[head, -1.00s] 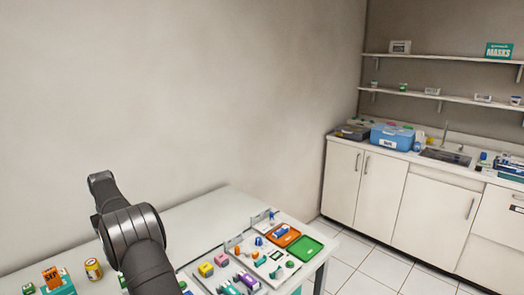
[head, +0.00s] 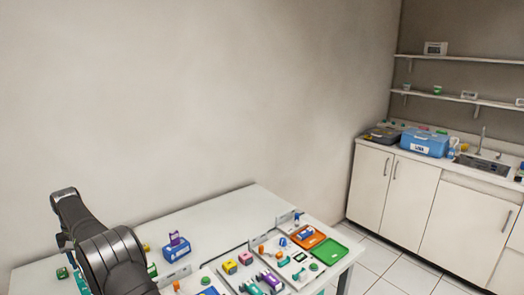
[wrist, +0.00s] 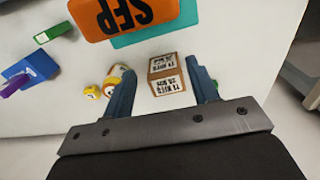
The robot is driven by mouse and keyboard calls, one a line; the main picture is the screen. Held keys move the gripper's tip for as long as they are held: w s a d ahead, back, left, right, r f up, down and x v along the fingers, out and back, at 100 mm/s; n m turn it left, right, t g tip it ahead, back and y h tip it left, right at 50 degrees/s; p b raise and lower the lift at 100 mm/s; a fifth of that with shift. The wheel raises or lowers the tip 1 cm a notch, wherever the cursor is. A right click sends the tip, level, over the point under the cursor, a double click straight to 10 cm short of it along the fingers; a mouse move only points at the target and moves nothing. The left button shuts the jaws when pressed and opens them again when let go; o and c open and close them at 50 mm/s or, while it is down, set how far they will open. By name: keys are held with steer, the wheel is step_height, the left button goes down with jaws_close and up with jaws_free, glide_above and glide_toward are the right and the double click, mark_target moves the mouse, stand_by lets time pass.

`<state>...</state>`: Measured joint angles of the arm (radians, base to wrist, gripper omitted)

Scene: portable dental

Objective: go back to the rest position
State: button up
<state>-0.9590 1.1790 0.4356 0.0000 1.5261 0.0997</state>
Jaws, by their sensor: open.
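My gripper (wrist: 157,68) shows in the wrist view with its two blue-grey fingers apart. A small brown box with a printed label (wrist: 165,75) shows between and beyond the fingers; no finger clearly touches it. A yellow item (wrist: 115,80) is beside the left finger, partly hidden by it. In the head view my dark arm rises at the lower left, and my gripper cannot be made out there.
The white table (head: 225,212) holds an orange tray (head: 308,238), a green tray (head: 328,251) and several small coloured items. A purple and blue item (head: 177,247) stands right of my arm. A counter with a blue bin (head: 424,142) is at the right. The table's back strip is clear.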

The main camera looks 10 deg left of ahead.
steer(key=s+a+f, duration=0.1)
steer(key=s+a, duration=0.6)
steer(key=s, duration=0.2)
steer(key=shift+s+f, duration=0.3)
steer(key=shift+s, duration=0.1)
steer(key=shift+o, duration=0.3)
steer(key=o, duration=1)
steer(key=shift+c, duration=0.2)
steer(key=s+d+r+y, duration=0.1)
steer(key=s+d+r, duration=0.3)
steer(key=r, duration=0.3)
steer(key=s+d+r+t+y, duration=0.1)
steer(key=s+d+r+y, duration=0.15)
steer(key=s+r, duration=0.3)
steer(key=s+d+r+y, duration=0.1)
steer(key=s+d+r, duration=0.25)
steer(key=r, duration=0.45)
steer(key=x, duration=1)
steer(key=shift+d, duration=0.4)
steer(key=shift+w+f, duration=0.1)
steer(key=shift+w, duration=0.05)
steer(key=v, duration=1)
